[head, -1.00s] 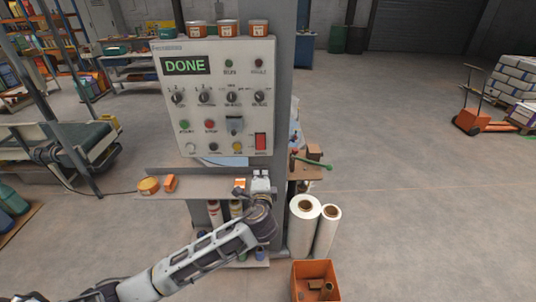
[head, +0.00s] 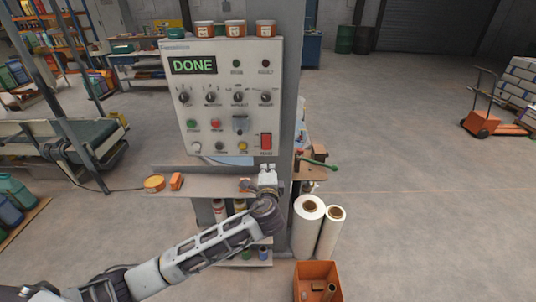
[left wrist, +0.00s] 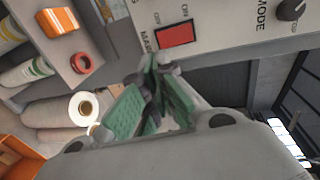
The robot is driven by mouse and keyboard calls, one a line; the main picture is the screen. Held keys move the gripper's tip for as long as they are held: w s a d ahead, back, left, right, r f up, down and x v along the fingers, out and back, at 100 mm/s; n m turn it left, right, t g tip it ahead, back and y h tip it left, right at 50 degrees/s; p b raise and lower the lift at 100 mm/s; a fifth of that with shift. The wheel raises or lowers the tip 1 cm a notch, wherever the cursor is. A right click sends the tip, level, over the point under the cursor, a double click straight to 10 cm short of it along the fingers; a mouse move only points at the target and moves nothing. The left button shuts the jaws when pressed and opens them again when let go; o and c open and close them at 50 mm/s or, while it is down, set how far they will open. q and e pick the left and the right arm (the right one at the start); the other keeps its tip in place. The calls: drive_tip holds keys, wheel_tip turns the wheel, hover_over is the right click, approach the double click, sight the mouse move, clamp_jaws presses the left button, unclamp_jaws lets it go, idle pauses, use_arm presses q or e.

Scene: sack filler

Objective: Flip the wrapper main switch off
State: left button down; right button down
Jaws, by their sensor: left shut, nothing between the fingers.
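The wrapper control panel (head: 222,97) is a light grey box with a green "DONE" display (head: 192,65), knobs and coloured buttons. The red main switch (head: 266,143) sits at its lower right corner. In the left wrist view the red switch (left wrist: 174,36) shows just beyond the fingertips, with ON and OFF lettering partly legible beside it. My left gripper (head: 267,168) is shut and empty, just below the switch and apart from it as far as I can tell. Its green-padded fingers (left wrist: 150,62) point toward the panel's lower edge. My right gripper is not in view.
White film rolls (head: 308,222) and an orange bin (head: 318,280) stand at the lower right. Open floor lies further right.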

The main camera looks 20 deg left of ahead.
use_arm(q)
drive_tip(key=p, duration=0.2)
approach(266, 142)
drive_tip(key=shift+w+a+f, duration=0.15)
drive_tip(key=shift+w+f, duration=0.65)
drive_tip(key=shift+w, duration=0.25)
drive_tip(key=shift+w+a+f, duration=0.15)
drive_tip(key=shift+w+f, duration=0.65)
drive_tip(key=shift+w, duration=0.25)
drive_tip(key=shift+w+a+f, duration=0.15)
drive_tip(key=shift+w+f, duration=0.65)
drive_tip(key=shift+w, duration=0.25)
drive_tip(key=shift+w+a+f+t+b, duration=0.1)
drive_tip(key=shift+w+f+t+b, duration=0.4)
drive_tip(key=shift+b, duration=1.5)
drive_tip(key=shift+r, duration=0.3)
